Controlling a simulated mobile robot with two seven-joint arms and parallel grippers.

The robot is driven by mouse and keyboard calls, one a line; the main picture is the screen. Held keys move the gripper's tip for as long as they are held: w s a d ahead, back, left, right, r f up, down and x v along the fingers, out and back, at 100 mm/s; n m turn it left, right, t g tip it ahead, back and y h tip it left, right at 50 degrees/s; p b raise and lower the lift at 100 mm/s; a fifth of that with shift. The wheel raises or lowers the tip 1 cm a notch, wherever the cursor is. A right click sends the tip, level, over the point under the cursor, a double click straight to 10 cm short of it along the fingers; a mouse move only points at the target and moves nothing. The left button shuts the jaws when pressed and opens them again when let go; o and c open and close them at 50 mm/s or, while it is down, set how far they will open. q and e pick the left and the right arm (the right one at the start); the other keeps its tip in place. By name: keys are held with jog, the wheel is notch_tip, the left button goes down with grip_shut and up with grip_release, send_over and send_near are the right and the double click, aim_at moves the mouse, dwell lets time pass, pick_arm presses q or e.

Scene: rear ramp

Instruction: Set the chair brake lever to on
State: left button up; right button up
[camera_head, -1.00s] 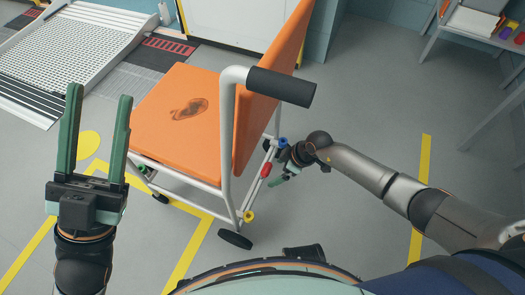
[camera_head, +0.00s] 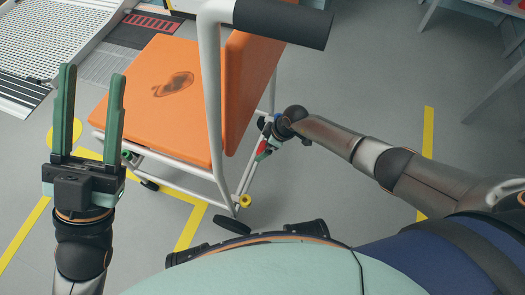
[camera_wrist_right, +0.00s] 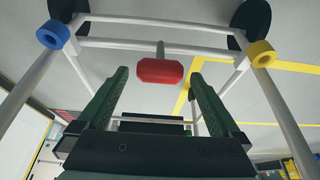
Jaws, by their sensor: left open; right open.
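The chair (camera_head: 135,118) has an orange seat and back on a white tube frame. The brake lever's red grip (camera_head: 262,148) is low on its rear frame, partly hidden by my right gripper (camera_head: 263,153). In the right wrist view, the red grip (camera_wrist_right: 160,71) on its short grey stem appears centred between the open green fingers of my right gripper (camera_wrist_right: 158,75). Contact and the exact depth gap cannot be told. My left gripper (camera_head: 92,73) is open, empty and upright, left of the chair.
A black push handle (camera_head: 285,22) tops the chair frame. A blue collar (camera_wrist_right: 52,35) and a yellow collar (camera_wrist_right: 262,53) sit on the frame tubes either side of the lever. The ramp (camera_head: 62,45) is at the upper left.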

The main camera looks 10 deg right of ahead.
jog(key=shift+b+x, duration=0.6)
jog(key=shift+x, duration=0.5)
jog(key=shift+w, duration=0.1)
grip_shut()
